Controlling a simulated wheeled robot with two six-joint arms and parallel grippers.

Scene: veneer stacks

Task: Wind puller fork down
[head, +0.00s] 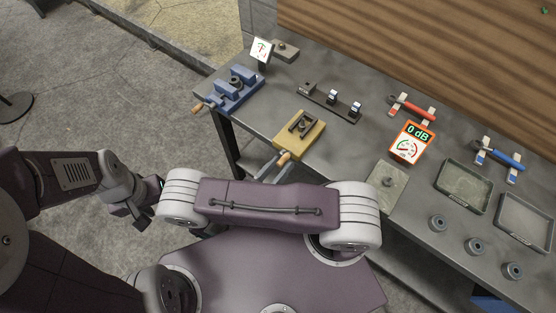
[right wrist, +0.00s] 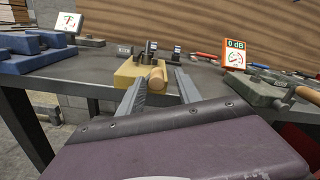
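The puller is a yellow block (head: 298,135) near the table's front edge, with a dark fork (head: 303,123) on top. A wooden handle (head: 284,157) sticks out of its front side. My right gripper (head: 281,162) is at the handle, its two grey fingers spread on either side.
A blue vise (head: 236,90) stands left of the puller, a dark rail with posts (head: 330,100) behind it. An orange gauge reading 0 dB (head: 411,142) stands to the right. Beyond are trays (head: 464,187) and grey rings (head: 437,223). A wooden wall backs the table.

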